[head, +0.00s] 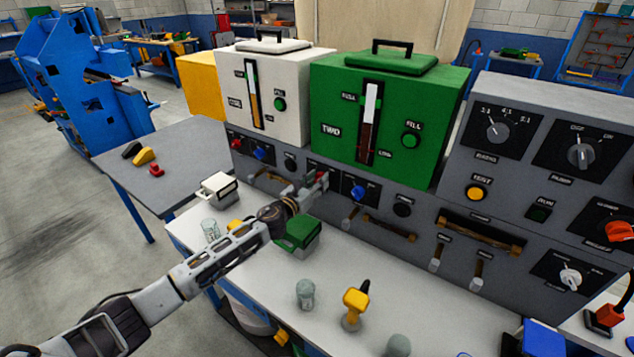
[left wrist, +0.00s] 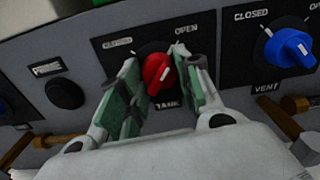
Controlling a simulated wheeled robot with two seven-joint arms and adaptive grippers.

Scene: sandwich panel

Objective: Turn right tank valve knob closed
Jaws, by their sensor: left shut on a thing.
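The right tank valve knob, a red one, sits on a black plate under the green tank unit (head: 335,105). In the left wrist view the knob (left wrist: 157,72) is between my finger pads, with OPEN printed above right, a faint CLOSED label above left and TANK below. My left gripper (head: 318,182) reaches it from the front and is shut on it; the gripper also shows in the left wrist view (left wrist: 158,88). The fingers partly hide the knob, and its exact pointing is hard to tell. My right gripper is not in view.
A blue vent knob (left wrist: 289,48) is close to the right of the red one. A black button (left wrist: 65,93) is to the left. Brown handles (head: 390,229) jut from the lower panel. A green-topped box (head: 297,234) and a clear jar (head: 305,294) stand on the white bench.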

